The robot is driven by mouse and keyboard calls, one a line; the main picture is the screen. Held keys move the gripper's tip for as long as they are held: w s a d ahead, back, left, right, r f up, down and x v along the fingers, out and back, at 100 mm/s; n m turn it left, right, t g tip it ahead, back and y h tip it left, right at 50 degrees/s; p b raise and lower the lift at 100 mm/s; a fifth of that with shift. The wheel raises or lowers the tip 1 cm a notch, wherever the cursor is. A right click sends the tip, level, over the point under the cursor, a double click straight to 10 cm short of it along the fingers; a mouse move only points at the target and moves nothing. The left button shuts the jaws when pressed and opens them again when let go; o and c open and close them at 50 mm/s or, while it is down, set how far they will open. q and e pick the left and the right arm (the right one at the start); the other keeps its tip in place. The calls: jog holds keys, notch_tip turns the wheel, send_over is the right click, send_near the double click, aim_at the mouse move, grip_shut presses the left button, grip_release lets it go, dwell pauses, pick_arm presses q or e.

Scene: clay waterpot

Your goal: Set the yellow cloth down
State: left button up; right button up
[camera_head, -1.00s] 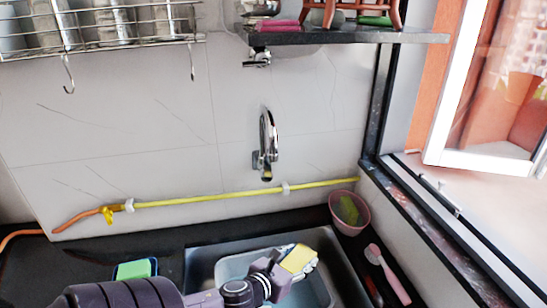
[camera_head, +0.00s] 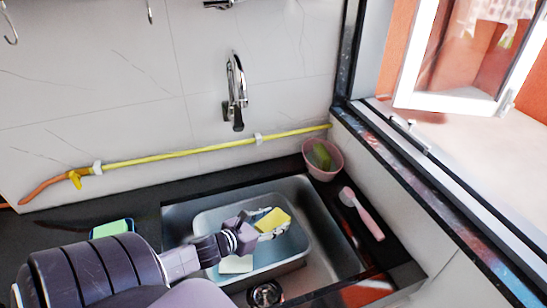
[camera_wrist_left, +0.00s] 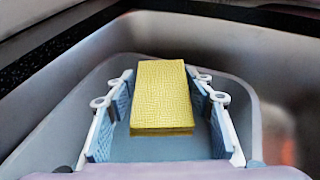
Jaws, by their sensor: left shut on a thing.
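The yellow cloth (camera_head: 273,220) is a small folded block with a woven texture. My left gripper (camera_head: 268,231) is shut on it and holds it over the tub in the sink. In the left wrist view the cloth (camera_wrist_left: 162,97) sits between the two blue-padded fingers (camera_wrist_left: 163,112), with a pad on each side. The pale blue tub (camera_head: 300,246) stands in the steel sink (camera_head: 181,218). I cannot tell whether the cloth touches the tub's floor. My right gripper is not in view.
A white block (camera_head: 236,264) lies in the tub below my arm. A green-topped sponge (camera_head: 112,228) lies on the dark counter at left. A pink bowl (camera_head: 335,166) and a pink brush (camera_head: 364,217) are at right. The tap (camera_head: 235,90) is behind the sink.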

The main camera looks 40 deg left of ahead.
pick_arm(q)
notch_tip(320, 180, down, 3)
jog(key=shift+r, duration=0.2)
jog(key=shift+f+b, duration=0.4)
jog(key=shift+f, duration=1.7)
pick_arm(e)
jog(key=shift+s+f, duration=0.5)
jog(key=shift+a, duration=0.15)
pick_arm(q)
jog(key=shift+f+b, duration=0.45)
jog(key=shift+f, duration=0.1)
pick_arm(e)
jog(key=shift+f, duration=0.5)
pick_arm(q)
jog(key=o, duration=1)
jog(key=shift+o, duration=0.2)
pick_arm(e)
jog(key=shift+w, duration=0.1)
